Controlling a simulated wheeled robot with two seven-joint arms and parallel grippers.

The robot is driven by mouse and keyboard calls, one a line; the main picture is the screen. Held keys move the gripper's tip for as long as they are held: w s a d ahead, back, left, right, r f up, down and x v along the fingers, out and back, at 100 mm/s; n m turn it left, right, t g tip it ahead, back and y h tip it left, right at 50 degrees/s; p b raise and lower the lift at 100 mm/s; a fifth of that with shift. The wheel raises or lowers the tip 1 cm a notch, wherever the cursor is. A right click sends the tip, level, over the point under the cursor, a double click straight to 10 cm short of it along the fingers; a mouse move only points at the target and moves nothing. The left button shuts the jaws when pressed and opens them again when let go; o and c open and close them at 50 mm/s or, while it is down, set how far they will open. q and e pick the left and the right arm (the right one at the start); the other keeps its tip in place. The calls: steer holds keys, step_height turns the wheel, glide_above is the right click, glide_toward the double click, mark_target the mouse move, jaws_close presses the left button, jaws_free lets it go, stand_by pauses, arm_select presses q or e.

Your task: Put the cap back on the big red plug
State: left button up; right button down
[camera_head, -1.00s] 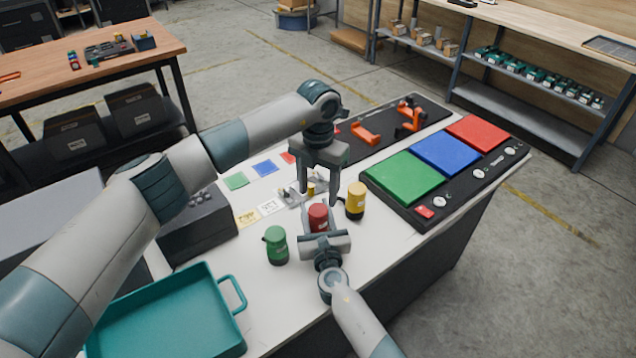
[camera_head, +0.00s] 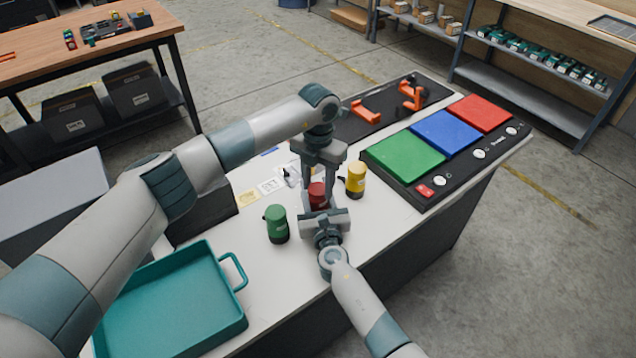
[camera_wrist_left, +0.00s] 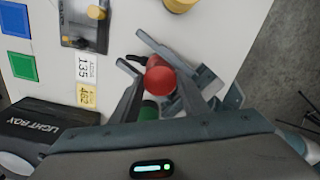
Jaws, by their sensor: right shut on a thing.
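The big red plug (camera_head: 317,195) stands near the middle of the white table. Its round red top (camera_wrist_left: 160,79) shows in the left wrist view. My left gripper (camera_head: 318,192) points down over the plug from above, its fingers apart on either side of the red top. The left fingers also show in the left wrist view (camera_wrist_left: 152,85). My right gripper (camera_head: 322,211) comes from the near side and is shut on the red plug, low on its body; the jaws partly hide it. I cannot make out a separate cap for the red plug.
A green plug (camera_head: 277,224) stands left of the grippers and a yellow plug (camera_head: 356,180) to the right. A teal tray (camera_head: 240,322) is at the front left. A black board with coloured pads (camera_head: 405,156) lies at the right.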

arm_select(q)
steer(key=shift+c, duration=0.5)
arm_select(e)
steer(key=shift+f, duration=0.1)
arm_select(q)
steer(key=o, duration=1.2)
steer(key=shift+r, duration=0.15)
step_height(320, 180, up, 12)
steer(key=shift+f, duration=0.1)
arm_select(e)
steer(key=c, duration=1)
jaws_free()
steer(key=shift+s, duration=0.1)
steer(key=shift+s+d, duration=0.1)
steer(key=shift+s, duration=0.4)
arm_select(q)
steer(key=shift+f, duration=0.3)
arm_select(e)
steer(key=s+d, duration=0.1)
steer(key=s, duration=0.4)
steer(key=s+d, duration=0.1)
steer(key=s, duration=0.4)
steer(key=s+d, duration=0.1)
steer(key=s, duration=0.5)
